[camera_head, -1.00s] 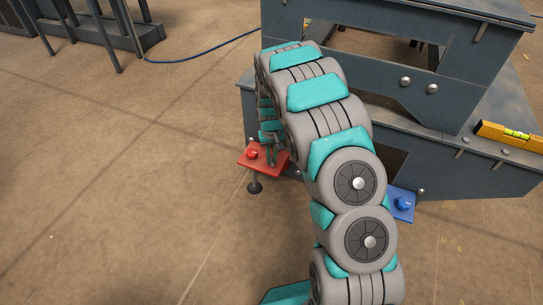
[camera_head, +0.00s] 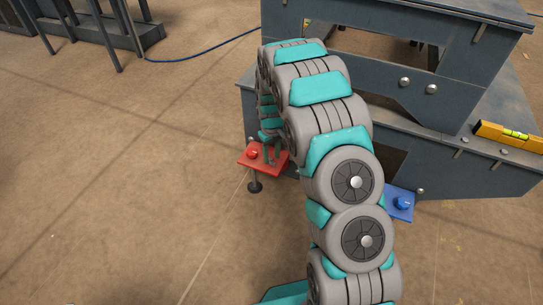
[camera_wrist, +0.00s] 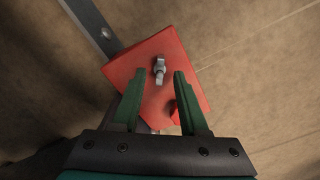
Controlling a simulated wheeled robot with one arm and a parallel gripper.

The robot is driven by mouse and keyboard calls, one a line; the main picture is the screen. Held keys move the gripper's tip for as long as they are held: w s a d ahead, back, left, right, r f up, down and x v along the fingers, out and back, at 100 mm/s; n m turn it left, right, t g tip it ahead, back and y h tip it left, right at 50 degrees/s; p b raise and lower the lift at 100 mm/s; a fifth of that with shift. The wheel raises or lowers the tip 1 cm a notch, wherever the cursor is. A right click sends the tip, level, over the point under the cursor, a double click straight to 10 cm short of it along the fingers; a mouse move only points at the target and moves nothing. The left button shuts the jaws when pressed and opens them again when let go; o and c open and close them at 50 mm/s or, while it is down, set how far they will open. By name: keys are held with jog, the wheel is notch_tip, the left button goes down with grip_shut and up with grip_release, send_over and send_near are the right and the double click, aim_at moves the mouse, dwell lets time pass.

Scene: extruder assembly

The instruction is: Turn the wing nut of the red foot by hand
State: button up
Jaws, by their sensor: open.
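The red foot (camera_head: 259,159) is a red plate at the near left corner of the grey machine frame, with a dark round pad on a stem below it. The wrist view shows the red plate (camera_wrist: 193,65) from above, with a grey metal wing nut (camera_wrist: 159,70) standing on it. My gripper (camera_wrist: 158,72) is open over the plate; its two green fingers point to either side of the wing nut, with space on both sides. I cannot tell the height left between fingertips and nut. In the head view my arm hides the wing nut.
A red knob (camera_head: 253,153) sits on the plate, partly behind the right finger in the wrist view. The grey frame (camera_head: 440,160) carries a yellow level (camera_head: 508,135).

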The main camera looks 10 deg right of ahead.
jog(key=shift+r+p, duration=0.5)
jog(key=shift+r, duration=2)
jog(key=shift+r, duration=0.1)
jog(key=s+r+m+p, duration=0.1)
jog(key=s+r, duration=0.3)
jog(key=r, duration=0.4)
jog(key=s+r+p, duration=0.1)
jog(key=s+r, duration=0.4)
jog(key=r, duration=0.4)
jog(key=s+r+m+p, duration=0.1)
jog(key=s+r, duration=0.2)
jog(key=s, duration=0.8)
jog(key=s+r+m+g+p, duration=0.1)
jog(key=s+r, duration=0.3)
jog(key=s, duration=0.8)
jog(key=s+r+m+p, duration=0.1)
jog(key=s+r, duration=0.3)
jog(key=s, duration=0.7)
jog(key=shift+s+r+g+p, duration=0.2)
jog(key=shift+s+g+p, duration=0.2)
jog(key=shift+p, duration=0.25)
